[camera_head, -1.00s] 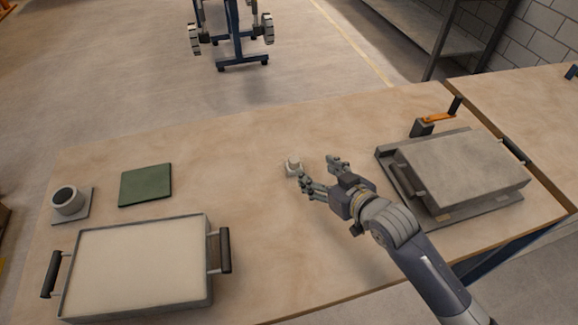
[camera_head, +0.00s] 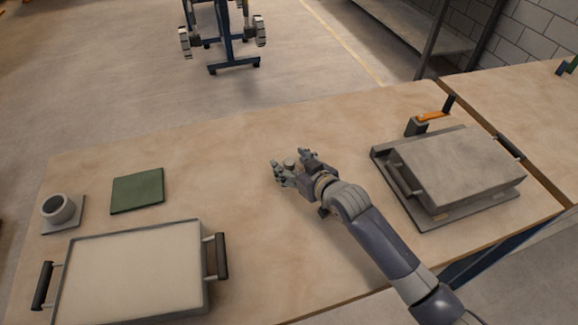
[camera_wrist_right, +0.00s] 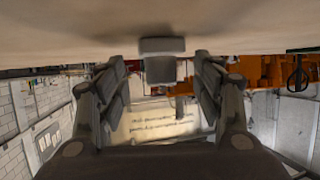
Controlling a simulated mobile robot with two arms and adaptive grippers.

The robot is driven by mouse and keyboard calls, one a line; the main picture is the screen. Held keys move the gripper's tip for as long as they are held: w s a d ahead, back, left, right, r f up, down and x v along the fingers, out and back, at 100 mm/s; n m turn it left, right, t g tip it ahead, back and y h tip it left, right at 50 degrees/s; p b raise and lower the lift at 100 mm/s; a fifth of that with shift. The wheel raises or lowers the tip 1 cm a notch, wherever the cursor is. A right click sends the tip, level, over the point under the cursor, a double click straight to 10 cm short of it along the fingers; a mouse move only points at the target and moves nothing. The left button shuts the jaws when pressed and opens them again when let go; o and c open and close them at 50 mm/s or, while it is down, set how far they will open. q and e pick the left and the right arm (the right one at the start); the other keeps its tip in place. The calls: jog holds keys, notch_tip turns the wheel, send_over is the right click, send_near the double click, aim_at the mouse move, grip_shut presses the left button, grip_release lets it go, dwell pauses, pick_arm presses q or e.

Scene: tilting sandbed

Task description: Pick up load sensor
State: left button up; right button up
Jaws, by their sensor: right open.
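The load sensor (camera_head: 290,164) is a small pale grey piece with a round top on a wider base, standing on the wooden table. In the head view my right gripper (camera_head: 288,159) is low over the table with its fingers spread on both sides of the sensor, partly hiding it. The right wrist view appears upside down, with the tabletop along the top. There the sensor (camera_wrist_right: 161,68) shows dark and centred between the two open fingers of my right gripper (camera_wrist_right: 161,85), with a gap on each side. My left gripper is not in view.
A sand-filled tray (camera_head: 205,285) with black handles is front left. A green pad (camera_head: 137,190) and a grey cup (camera_head: 58,208) on a plate lie behind it. A grey lidded box (camera_head: 455,170) on a base, beside an orange-handled clamp (camera_head: 432,115), stands right. The table's middle is clear.

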jog(key=shift+x, duration=0.8)
jog(key=c, duration=1.3)
jog(key=shift+r, duration=0.2)
